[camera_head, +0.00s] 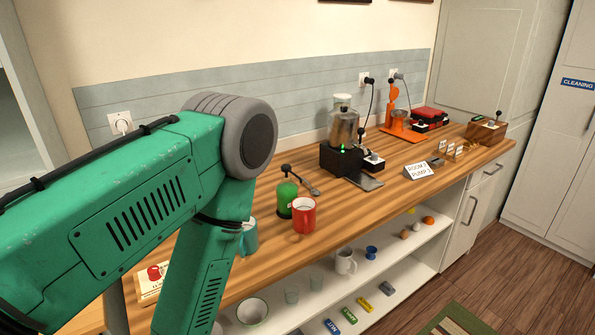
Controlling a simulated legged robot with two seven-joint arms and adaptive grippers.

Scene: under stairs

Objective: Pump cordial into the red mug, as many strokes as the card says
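The red mug (304,216) stands upright on the wooden counter. A green bottle (286,197) with a black pump-like top stands just behind and left of it; this looks like the cordial. Whether the mug touches the bottle, or sits under a spout, I cannot tell. A white card (418,171) farther right seems to read "ROOM 2, PUMP 3"; the small print is hard to read. My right gripper is not in view.
A teal mug (249,238) is partly behind my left arm. A black machine (342,160) and an orange press (394,112) stand farther right. The shelf (392,252) below holds cups and small blocks. Bare counter lies right of the red mug.

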